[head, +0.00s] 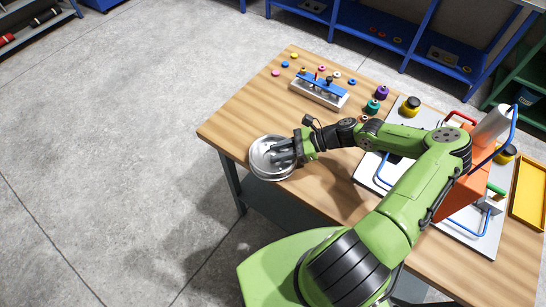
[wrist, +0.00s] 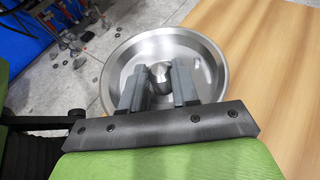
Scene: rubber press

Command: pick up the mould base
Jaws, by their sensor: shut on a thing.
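My gripper (head: 285,152) reaches down into a round, shallow, shiny metal dish (head: 257,164) near the front left edge of the wooden table. In the wrist view, the two dark fingers (wrist: 160,82) are closed on a small rounded shiny metal piece (wrist: 158,72), the mould base, in the middle of the dish (wrist: 120,62). The fingers hide its sides and lower part. I cannot tell whether the piece is clear of the dish floor. In the head view the fingers hide it.
The wooden table (head: 235,125) has a rack with a blue top (head: 322,88), small coloured rings and spools behind my arm. An orange press (head: 465,195) on a white plate stands at right, beside a yellow tray (head: 530,190). Open floor (head: 110,150) lies left.

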